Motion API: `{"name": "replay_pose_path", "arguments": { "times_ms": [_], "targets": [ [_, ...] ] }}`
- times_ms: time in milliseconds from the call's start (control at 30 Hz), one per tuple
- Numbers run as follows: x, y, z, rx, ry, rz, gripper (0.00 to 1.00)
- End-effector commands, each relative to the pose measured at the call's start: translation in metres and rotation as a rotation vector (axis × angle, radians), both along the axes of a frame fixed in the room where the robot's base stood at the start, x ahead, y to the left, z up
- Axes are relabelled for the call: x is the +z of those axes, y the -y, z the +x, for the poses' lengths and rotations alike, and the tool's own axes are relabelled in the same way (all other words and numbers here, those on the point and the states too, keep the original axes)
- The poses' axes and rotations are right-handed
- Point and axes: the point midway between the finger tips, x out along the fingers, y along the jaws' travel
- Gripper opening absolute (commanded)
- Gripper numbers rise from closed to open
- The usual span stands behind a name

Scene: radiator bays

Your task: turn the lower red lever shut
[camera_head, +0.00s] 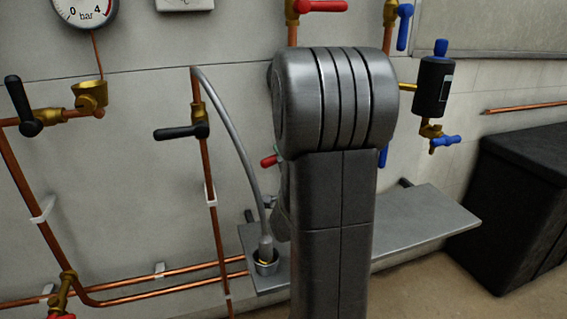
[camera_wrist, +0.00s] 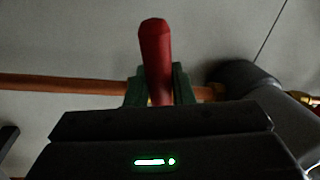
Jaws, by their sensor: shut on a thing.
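The lower red lever (camera_wrist: 155,60) stands between the green fingers of my gripper (camera_wrist: 158,88) in the wrist view, its free end sticking out past them. My gripper is shut on it. The lever appears to lie across the copper pipe (camera_wrist: 60,86) behind it. The valve body is mostly hidden by the fingers. In the head view only the tip of the lever (camera_head: 269,160) shows, at the left edge of my arm, which hides the gripper and the rest of that valve.
An upper red lever (camera_head: 320,6) is above my arm. A grey shelf (camera_head: 420,225) extends below, with a hose (camera_head: 235,130) ending in a cup (camera_head: 266,264). Black-handled valves (camera_head: 181,132) are left; a black cylinder with blue taps (camera_head: 433,88) and a dark box (camera_head: 515,210) are right.

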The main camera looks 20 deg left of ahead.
Motion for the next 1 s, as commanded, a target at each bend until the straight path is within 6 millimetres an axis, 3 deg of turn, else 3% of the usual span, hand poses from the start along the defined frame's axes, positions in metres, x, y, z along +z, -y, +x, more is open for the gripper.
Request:
{"name": "replay_pose_path", "arguments": {
  "times_ms": [400,1000],
  "targets": [
    [0.013,-0.002,-0.002,0.0,-0.141,0.21,0.0],
    [0.016,-0.002,-0.001,-0.001,-0.177,0.264,0.0]
  ]
}}
